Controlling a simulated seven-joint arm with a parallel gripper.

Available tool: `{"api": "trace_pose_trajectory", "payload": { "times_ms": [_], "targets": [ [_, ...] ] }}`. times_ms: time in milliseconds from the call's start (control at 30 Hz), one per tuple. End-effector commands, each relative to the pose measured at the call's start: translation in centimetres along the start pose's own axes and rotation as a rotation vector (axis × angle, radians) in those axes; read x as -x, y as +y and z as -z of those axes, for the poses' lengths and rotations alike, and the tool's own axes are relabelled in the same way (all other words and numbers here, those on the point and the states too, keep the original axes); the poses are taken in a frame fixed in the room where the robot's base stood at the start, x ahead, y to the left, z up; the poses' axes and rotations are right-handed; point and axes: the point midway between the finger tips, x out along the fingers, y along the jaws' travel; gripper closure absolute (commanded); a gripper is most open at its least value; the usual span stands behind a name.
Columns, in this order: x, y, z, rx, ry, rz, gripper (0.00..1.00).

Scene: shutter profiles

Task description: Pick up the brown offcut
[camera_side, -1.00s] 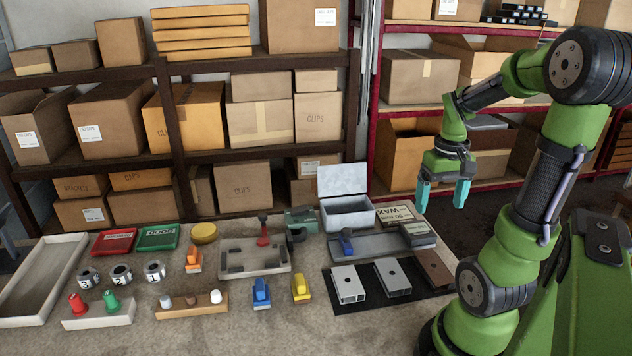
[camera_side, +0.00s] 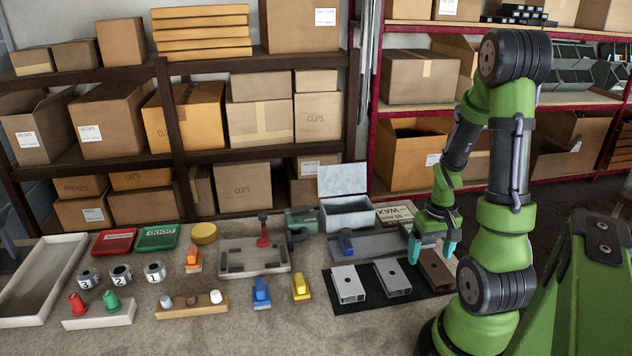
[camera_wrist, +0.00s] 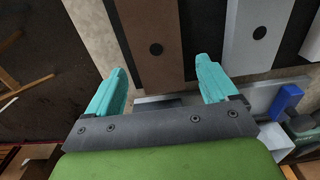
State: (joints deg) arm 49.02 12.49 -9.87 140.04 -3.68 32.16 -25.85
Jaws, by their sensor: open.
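The brown offcut (camera_side: 436,272) is a flat bar with a dark round hole. It lies on the black mat (camera_side: 366,305), right of two light grey profiles (camera_side: 392,278). My gripper (camera_side: 431,252) is open, with turquoise fingers pointing down, just above the far end of the offcut. In the wrist view the offcut (camera_wrist: 150,50) shows in the upper middle, its end between and beyond the two open fingers (camera_wrist: 160,85). Nothing is between the fingers' pads that I can see as held. The side view does not clearly show the gap between fingertips and offcut.
A grey tray (camera_side: 365,246) with a blue-handled tool (camera_side: 346,240) lies behind the mat. A metal box (camera_side: 347,213) with raised lid and a wax carton (camera_side: 396,213) stand behind that. Blue and yellow clamps (camera_side: 301,288) stand left of the mat.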

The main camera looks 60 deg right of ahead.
Motion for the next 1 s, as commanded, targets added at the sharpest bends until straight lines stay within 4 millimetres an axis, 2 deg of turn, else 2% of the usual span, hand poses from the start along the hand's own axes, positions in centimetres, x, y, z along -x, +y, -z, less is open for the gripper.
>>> {"api": "trace_pose_trajectory", "payload": {
  "times_ms": [133,400,800,1000],
  "targets": [
    [-1.38,-0.05,-0.04,0.001,-0.002,0.0,0.14],
    [-1.52,-0.06,0.01,0.0,0.001,0.0,0.15],
    [-1.49,-0.06,0.02,0.0,0.001,0.0,0.75],
    [-1.43,-0.05,0.03,0.001,0.002,0.0,0.75]
  ]
}}
